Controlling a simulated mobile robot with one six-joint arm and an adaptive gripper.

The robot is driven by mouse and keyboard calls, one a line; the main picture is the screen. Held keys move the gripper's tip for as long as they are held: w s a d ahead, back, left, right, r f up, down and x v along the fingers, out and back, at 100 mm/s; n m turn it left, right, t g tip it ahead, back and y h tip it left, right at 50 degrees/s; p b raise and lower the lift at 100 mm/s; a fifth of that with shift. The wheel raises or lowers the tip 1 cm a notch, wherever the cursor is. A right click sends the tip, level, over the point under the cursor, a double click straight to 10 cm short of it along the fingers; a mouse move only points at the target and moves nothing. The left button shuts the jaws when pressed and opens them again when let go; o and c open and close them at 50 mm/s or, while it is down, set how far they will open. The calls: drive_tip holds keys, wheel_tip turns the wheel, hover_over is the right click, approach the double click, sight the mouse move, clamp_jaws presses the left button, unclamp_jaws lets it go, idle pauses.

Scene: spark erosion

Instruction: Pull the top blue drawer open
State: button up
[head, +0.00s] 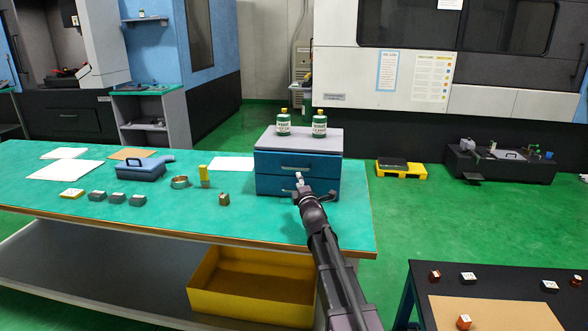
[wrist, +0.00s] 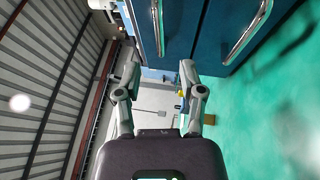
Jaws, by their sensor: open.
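The small cabinet has a blue top drawer (head: 270,164) with a silver bar handle, above a darker blue lower drawer (head: 268,186). Both drawers look shut. My gripper (head: 299,178) is in front of the cabinet, near the top handle. In the wrist view, turned on its side, my gripper (wrist: 160,62) is open with nothing between its fingers. The top drawer (wrist: 180,28) and its handle (wrist: 157,22) lie ahead of the gap between the fingertips, apparently not touched. The lower drawer's handle (wrist: 248,30) is to the right. My gripper hides part of the lower drawer in the head view.
Two green bottles (head: 283,123) (head: 320,125) stand on the cabinet's grey top. A small brown block (head: 224,199), a yellow-topped object (head: 204,175) and a metal ring (head: 180,182) are left of the cabinet on the green table (head: 150,220). The tabletop before the drawers is clear.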

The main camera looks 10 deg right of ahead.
sight(294, 169)
drive_tip(key=p+x, duration=0.1)
drive_tip(key=x, duration=0.7)
drive_tip(key=shift+d, duration=0.1)
clamp_jaws()
